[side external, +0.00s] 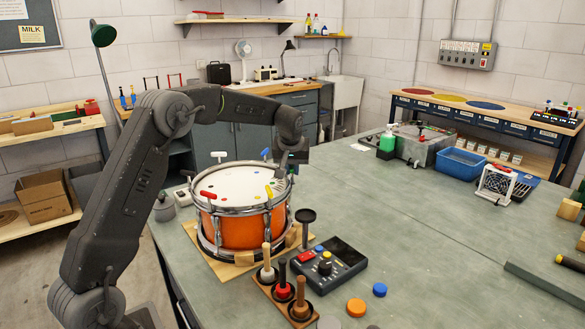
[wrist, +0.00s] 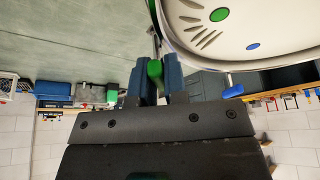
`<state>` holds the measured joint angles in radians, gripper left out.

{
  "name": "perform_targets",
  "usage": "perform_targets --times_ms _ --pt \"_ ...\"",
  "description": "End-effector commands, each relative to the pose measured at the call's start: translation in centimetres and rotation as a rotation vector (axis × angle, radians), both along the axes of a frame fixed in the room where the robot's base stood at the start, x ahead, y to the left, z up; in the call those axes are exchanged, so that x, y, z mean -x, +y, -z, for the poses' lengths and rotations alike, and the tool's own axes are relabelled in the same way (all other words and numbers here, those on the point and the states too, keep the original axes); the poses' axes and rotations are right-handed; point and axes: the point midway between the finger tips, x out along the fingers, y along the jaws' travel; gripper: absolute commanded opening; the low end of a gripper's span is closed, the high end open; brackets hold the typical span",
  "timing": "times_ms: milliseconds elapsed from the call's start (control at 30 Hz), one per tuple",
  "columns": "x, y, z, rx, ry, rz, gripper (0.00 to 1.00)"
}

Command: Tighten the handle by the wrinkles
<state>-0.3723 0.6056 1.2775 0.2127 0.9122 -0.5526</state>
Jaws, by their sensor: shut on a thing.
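The orange drum (side external: 240,232) with a white head (side external: 232,192) and metal rim stands on the bench. In the wrist view, dark wrinkles (wrist: 207,38) mark the head near its edge, by a green handle (wrist: 155,69). My gripper (wrist: 156,78) is shut on this green handle, with one finger on each side of it. In the side view, my gripper (side external: 291,160) is at the drum's far right edge, and the green handle is hard to make out there. A blue handle (side external: 266,153) and a white handle (side external: 218,155) stand along the far rim. The blue handle (wrist: 233,91) also shows in the wrist view.
Colored dots lie on the head. A wooden rack (side external: 285,292) with several upright tools and a dark control box (side external: 328,264) stand in front of the drum. A blue tub (side external: 461,163) and a grey machine (side external: 418,147) are farther back.

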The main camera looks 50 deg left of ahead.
Motion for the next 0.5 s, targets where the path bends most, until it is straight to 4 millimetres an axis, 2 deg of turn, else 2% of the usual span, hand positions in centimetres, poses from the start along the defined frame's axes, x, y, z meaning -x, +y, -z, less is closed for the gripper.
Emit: perform_targets --times_ms 200,500 --pt "0.04 0.04 -0.02 0.002 0.000 0.174 0.00" --pt "0.01 0.03 -0.05 0.001 -0.002 0.347 0.00"
